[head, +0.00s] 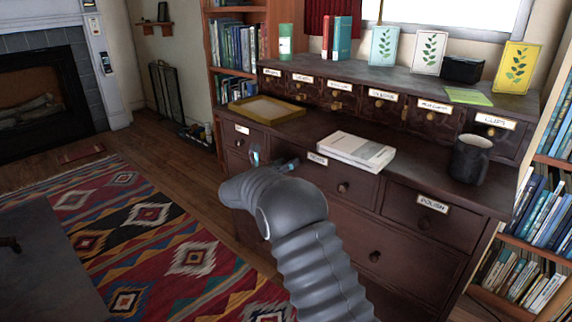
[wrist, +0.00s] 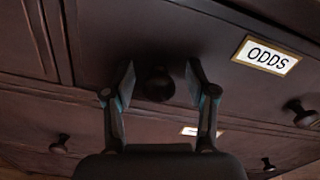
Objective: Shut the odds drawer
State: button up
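The odds drawer (wrist: 215,60) fills the upper middle of the wrist view, a dark wood front with a white label (wrist: 266,57) reading ODDS. Its round dark knob (wrist: 158,84) sits left of the label. My gripper (wrist: 160,80) is open, with one finger on each side of the knob and gaps on both sides. Whether the fingertips touch the front is unclear. In the head view my gripper (head: 273,161) is at the left part of the desk front, where my arm hides some drawer fronts. How far the odds drawer stands out cannot be told.
The desk (head: 300,135) bears a yellow tray (head: 265,110), a white book (head: 355,149) and a dark mug (head: 468,160). The polish drawer (head: 432,218) is at right. Bookshelves flank the desk. Free floor with a patterned rug (head: 150,230) lies at left.

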jog(key=shift+s+a, duration=0.1)
jog(key=shift+a, duration=0.1)
jog(key=shift+s+a, duration=0.2)
jog(key=v, duration=1.1)
jog(key=shift+s, duration=0.1)
